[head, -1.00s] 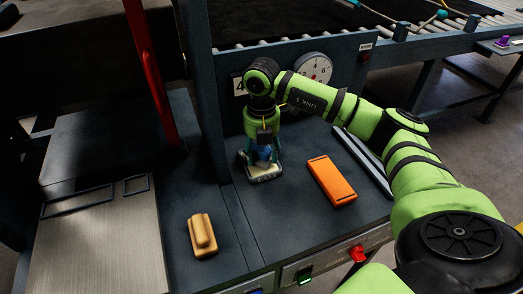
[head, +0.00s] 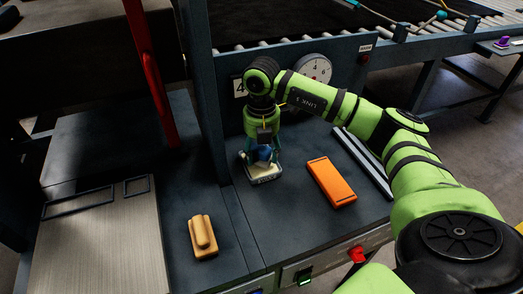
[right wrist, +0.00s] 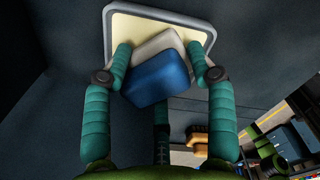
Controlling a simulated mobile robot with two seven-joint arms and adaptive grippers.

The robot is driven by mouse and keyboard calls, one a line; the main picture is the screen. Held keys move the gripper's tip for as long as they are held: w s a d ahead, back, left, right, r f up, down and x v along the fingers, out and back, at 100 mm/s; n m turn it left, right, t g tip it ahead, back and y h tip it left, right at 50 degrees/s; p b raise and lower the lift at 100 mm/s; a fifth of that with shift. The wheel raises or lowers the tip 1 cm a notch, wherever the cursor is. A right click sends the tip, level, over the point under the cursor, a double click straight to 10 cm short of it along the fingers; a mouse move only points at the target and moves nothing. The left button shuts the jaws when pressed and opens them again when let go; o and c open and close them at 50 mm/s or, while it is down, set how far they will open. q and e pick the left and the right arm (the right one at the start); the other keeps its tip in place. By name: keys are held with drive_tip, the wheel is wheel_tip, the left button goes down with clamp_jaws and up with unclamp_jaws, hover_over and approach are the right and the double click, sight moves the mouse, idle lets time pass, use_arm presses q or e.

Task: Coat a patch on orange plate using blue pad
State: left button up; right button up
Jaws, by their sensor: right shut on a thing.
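The orange plate (head: 330,181) lies flat on the dark bench, right of my right gripper in the head view. The pad has a pale underside. Behind it in the right wrist view is a shallow grey-rimmed tray (right wrist: 108,32) with a cream-coloured inside; the tray also shows in the head view (head: 266,179). I cannot tell whether the pad touches the tray's inside. My left gripper is out of view.
A tan block with a raised grip (head: 202,237) lies on the bench at lower left. A dial (head: 316,69) faces the bench at the back. A red upright lever (head: 151,80) and a blue-grey post stand at left.

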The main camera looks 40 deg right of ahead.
sight(262, 148)
drive_tip(key=shift+r+p, duration=2)
drive_tip(key=shift+r, duration=1.2)
drive_tip(key=shift+f, duration=0.1)
